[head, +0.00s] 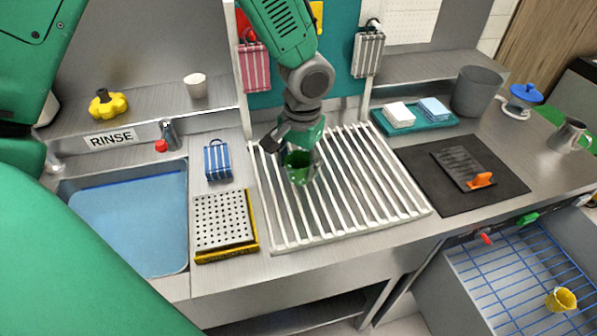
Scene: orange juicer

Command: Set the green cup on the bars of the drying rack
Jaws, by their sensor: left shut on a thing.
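The green cup (299,171) is in the head view, over the left middle part of the white drying rack (377,170). My left gripper (300,153) comes down from above and is shut on the green cup. The cup is roughly upright, with its rim partly hidden by the gripper. I cannot tell whether its base touches the bars. The rest of the rack's bars are bare. My right gripper is not in view.
To the right are a teal tray (440,126) with sponges and a black mat (506,190).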

